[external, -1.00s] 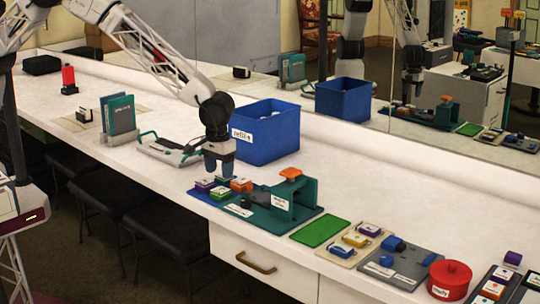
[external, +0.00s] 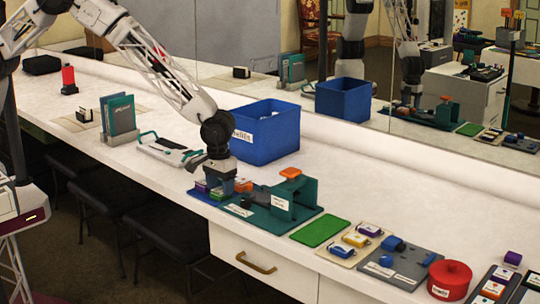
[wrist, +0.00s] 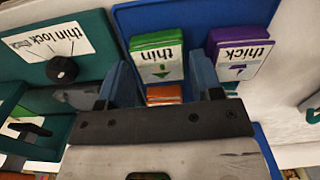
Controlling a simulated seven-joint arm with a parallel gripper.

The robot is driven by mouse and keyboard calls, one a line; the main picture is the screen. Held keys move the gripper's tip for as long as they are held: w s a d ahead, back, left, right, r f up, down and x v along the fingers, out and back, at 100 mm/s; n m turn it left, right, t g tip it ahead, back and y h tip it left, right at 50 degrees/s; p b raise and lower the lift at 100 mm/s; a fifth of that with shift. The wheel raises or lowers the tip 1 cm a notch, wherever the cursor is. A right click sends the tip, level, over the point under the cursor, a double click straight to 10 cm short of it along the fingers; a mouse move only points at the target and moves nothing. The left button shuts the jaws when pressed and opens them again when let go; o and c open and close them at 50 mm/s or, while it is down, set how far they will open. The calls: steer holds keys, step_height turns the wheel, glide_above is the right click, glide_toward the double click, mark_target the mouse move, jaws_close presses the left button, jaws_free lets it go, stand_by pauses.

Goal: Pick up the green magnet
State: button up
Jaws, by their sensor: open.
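The green magnet (wrist: 157,45) is a small block with a white label reading "thin", lying on a blue tray (wrist: 196,10). In the wrist view my gripper (wrist: 162,75) is open, its blue fingers to either side of the magnet's near end, with no visible grip on it. In the external view my gripper (external: 224,187) is low over the tray at the left end of the teal fixture, and the green magnet (external: 217,195) is partly hidden by it. An orange block (wrist: 164,94) shows between the fingers, closer to the palm.
A purple block (wrist: 238,50) labelled "thick" sits right of the green one. A teal fixture (wrist: 75,85) with a black knob stands at left. A blue bin (external: 270,140) stands behind. A flat green mat (external: 320,232) and a red pot (external: 450,280) are to the right.

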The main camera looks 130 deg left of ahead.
steer(key=shift+f, duration=0.55)
steer(key=c, duration=0.6)
